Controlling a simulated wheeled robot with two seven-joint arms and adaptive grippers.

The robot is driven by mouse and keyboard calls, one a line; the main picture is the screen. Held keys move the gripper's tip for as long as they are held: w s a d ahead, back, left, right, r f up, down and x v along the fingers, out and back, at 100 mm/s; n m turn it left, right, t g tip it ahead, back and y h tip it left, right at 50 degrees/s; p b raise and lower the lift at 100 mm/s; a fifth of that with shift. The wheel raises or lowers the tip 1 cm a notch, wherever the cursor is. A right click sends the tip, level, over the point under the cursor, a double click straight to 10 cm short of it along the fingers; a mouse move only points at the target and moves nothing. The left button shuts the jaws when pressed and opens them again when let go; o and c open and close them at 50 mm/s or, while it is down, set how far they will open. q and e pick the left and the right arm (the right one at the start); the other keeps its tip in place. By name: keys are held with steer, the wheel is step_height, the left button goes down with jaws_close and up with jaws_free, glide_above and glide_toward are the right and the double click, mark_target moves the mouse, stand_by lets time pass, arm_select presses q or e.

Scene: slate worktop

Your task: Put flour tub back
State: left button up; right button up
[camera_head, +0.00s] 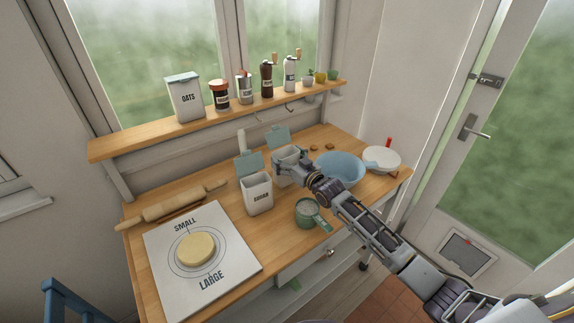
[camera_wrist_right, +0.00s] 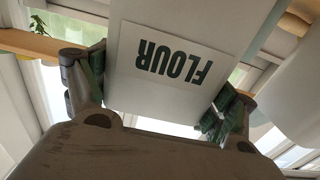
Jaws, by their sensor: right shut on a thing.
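The flour tub (camera_head: 284,168) is a white box with a grey-green lid (camera_head: 278,137) standing open, behind and right of the sugar tub (camera_head: 258,193). My right gripper (camera_head: 308,170) is shut on the flour tub from the right-front. In the right wrist view the FLOUR label (camera_wrist_right: 172,55) shows upside down, with the fingers of my right gripper (camera_wrist_right: 160,92) on both sides of the tub. The gripper hides part of the tub, and I cannot tell whether its base touches the worktop. My left gripper is not in view.
A wall shelf (camera_head: 140,143) holds an oats tub (camera_head: 185,98), jars, mills and small pots. A blue bowl (camera_head: 342,166) is just right of my gripper. A green-handled cup (camera_head: 307,211) stands in front. Dough (camera_head: 196,249) lies on the marked board (camera_head: 160,262), near a rolling pin (camera_head: 172,207).

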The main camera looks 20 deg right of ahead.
steer(key=shift+f, duration=1.5)
steer(key=shift+f, duration=0.15)
steer(key=o, duration=1.1)
steer(key=shift+s, duration=0.1)
steer(key=shift+b+v, duration=0.35)
steer(key=shift+v, duration=5.55)
